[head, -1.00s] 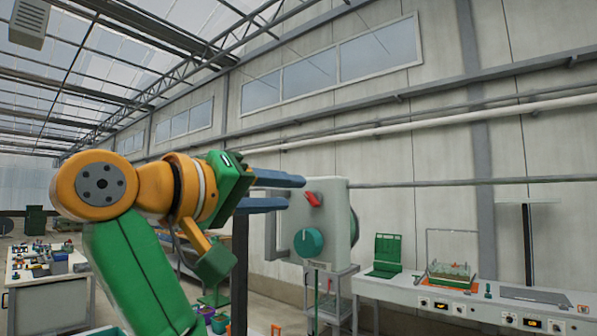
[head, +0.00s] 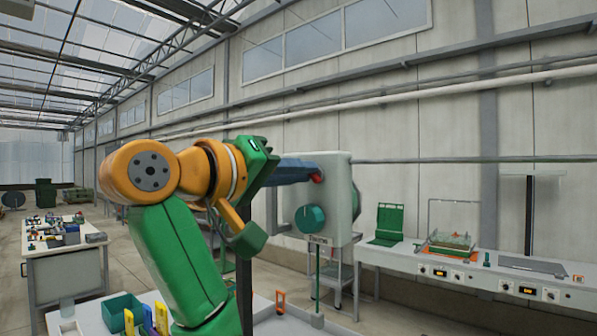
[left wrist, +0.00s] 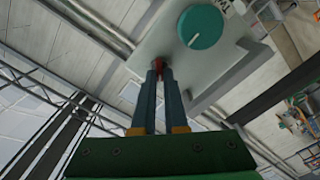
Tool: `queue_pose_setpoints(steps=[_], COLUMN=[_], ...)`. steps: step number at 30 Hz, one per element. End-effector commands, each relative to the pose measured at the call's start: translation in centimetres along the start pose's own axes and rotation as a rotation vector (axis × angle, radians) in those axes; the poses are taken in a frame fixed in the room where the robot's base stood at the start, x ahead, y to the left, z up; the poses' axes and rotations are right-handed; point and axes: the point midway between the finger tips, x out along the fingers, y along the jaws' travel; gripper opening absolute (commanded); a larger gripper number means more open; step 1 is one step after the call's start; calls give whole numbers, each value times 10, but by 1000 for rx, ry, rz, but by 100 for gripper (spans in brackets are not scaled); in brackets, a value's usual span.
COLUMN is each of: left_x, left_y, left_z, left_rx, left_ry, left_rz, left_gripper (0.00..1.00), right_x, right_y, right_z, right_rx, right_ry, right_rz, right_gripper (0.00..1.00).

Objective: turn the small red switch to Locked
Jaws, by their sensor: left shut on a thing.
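The small red switch (head: 318,178) sits on the upper face of a pale grey panel box (head: 340,197). My left gripper (head: 314,173) reaches it from the left, and its blue-grey fingers are closed around it. In the left wrist view the red switch (left wrist: 158,64) shows between the two fingertips (left wrist: 159,72). Most of the switch is hidden by the fingers, so its setting cannot be read. A teal round knob (head: 310,218) sits below the switch on the same panel; it also shows in the left wrist view (left wrist: 200,27). My right gripper is not in view.
A long bench (head: 400,258) with a green case (head: 389,224) and a clear box stands along the wall at right. A worktable (head: 62,248) with small parts is at left. A teal bin (head: 122,312) is at lower left. Open floor lies between.

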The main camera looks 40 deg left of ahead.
Motion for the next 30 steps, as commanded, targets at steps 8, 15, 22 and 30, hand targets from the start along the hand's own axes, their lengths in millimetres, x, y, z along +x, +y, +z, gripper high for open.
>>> queue_pose_setpoints(steps=[8,15,22,30], left_x=[0,0,0,0], left_y=[0,2,3,5], left_z=[0,0,0,1], left_rx=[115,323,544,800], left_ry=[2,4,4,4], left_rz=[1,1,1,0], left_gripper=[0,0,0,0], right_x=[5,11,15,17], right_y=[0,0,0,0], right_z=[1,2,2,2], right_rx=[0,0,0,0], right_ry=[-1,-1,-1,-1], right_rz=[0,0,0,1], right_gripper=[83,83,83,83])
